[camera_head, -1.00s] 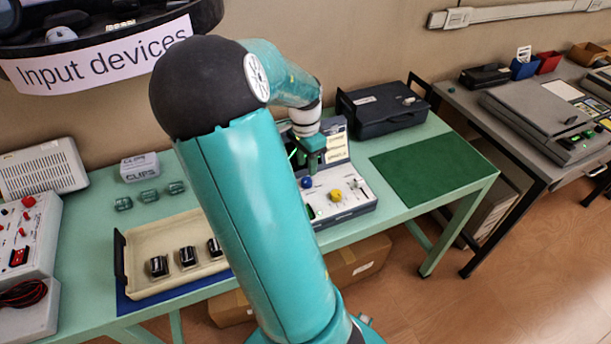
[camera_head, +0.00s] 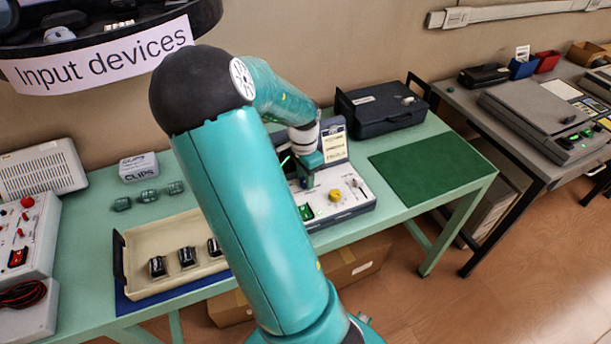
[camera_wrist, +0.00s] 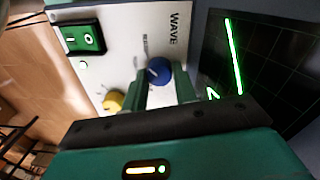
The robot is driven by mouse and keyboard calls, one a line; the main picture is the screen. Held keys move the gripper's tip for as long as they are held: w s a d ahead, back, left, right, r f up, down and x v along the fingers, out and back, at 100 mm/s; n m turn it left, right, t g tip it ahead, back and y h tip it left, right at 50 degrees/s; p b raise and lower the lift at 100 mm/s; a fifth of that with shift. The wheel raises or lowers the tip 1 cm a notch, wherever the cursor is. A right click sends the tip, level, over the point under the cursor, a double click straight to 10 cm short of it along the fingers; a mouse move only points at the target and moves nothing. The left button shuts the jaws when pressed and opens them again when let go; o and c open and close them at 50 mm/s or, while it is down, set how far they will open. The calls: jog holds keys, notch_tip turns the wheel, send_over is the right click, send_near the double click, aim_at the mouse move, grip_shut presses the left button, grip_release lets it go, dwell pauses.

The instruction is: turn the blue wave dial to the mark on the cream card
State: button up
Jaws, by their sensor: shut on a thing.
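The blue wave dial (camera_wrist: 158,72) sits on the white panel beside the printed word WAVE in the wrist view. My gripper (camera_wrist: 166,86) is shut on it, with a green finger at each side. A pale pointer line shows on the dial's face. In the head view my gripper (camera_head: 306,184) is down at the panel of the device (camera_head: 352,203) and hides the dial. The cream card (camera_head: 335,146) stands at the back of the device, partly behind my arm; its mark is too small to read.
A yellow knob (camera_head: 335,195) and a green rocker switch (camera_wrist: 84,38) are close to the dial. A dark screen (camera_wrist: 262,60) with a green trace rises beside it. A tray (camera_head: 180,234) with black parts lies left; a bare green mat (camera_head: 432,168) lies right.

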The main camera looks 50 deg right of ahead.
aim_at(302, 179)
jog(key=shift+n, duration=0.3)
jog(key=n, duration=0.4)
jog(key=shift+n, duration=2)
jog(key=o, duration=0.7)
notch_tip(302, 179, up, 14)
jog(key=shift+w+a, duration=0.2)
jog(key=shift+w, duration=0.2)
